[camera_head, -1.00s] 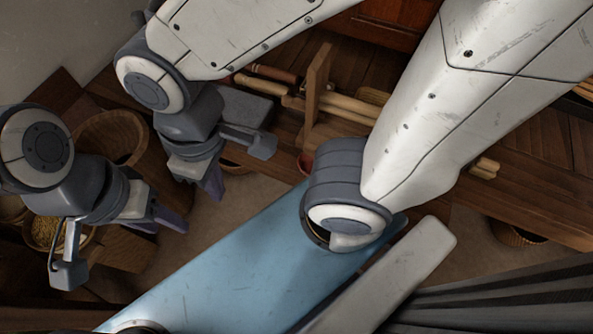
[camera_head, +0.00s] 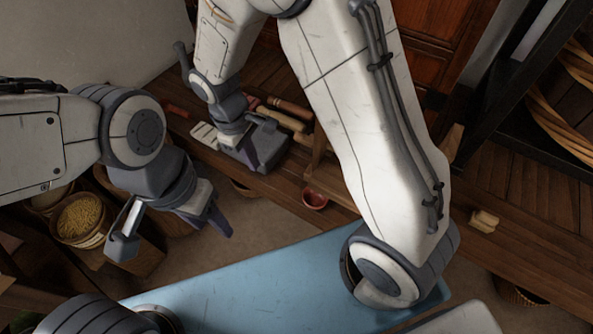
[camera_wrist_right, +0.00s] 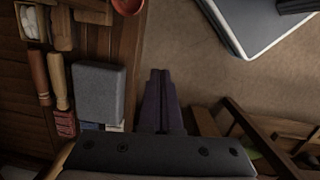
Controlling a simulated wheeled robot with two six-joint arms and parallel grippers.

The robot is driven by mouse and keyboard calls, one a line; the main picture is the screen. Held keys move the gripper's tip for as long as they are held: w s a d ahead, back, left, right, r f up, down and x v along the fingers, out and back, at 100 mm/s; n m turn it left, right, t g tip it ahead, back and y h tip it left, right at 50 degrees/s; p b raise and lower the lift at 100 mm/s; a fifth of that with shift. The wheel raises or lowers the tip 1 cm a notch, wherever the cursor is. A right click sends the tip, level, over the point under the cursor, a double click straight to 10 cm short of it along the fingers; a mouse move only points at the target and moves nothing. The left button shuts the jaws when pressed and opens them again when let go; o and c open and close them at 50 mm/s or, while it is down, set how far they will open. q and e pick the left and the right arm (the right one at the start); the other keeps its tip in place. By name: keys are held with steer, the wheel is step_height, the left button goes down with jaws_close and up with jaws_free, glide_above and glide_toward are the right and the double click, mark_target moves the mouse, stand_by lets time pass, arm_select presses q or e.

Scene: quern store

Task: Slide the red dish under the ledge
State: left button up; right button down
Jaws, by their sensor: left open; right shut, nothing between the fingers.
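The red dish (camera_head: 315,198) sits at the front edge of the wooden bench in the head view. It also shows, cut off, at the top of the right wrist view (camera_wrist_right: 128,5). My right gripper (camera_head: 268,166) is left of the dish and apart from it, by the grey block. Its fingers (camera_wrist_right: 160,77) are shut with nothing between them. My left gripper (camera_head: 214,222) is open and empty, lower left over the floor side. A wooden upright (camera_head: 318,152) behind the dish is partly covered by my right arm. I cannot tell which part is the ledge.
The grey block (camera_wrist_right: 98,92) lies on the bench right beside my right fingers. Wooden rolling-pin-like tools (camera_head: 278,117) lie behind it. A blue panel (camera_head: 250,285) is in front. A basket of yellow grain (camera_head: 82,218) stands at left.

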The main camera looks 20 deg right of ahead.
steer(key=w+d+f+p, duration=0.2)
steer(key=w+d+f, duration=0.15)
steer(key=f, duration=0.25)
steer(key=n+g+h, duration=0.1)
glide_toward(299, 195)
steer(key=w+a+r, duration=0.3)
steer(key=x, duration=0.6)
steer(key=b+x, duration=0.1)
steer(key=x, duration=0.3)
steer(key=shift+s, duration=0.35)
steer(key=shift+s+d+r, duration=0.2)
steer(key=shift+s+d, duration=0.55)
steer(key=shift+d, duration=0.25)
arm_select(q)
steer(key=shift+r, duration=0.9)
arm_select(e)
steer(key=shift+s+d, duration=0.45)
steer(key=shift+d, duration=0.05)
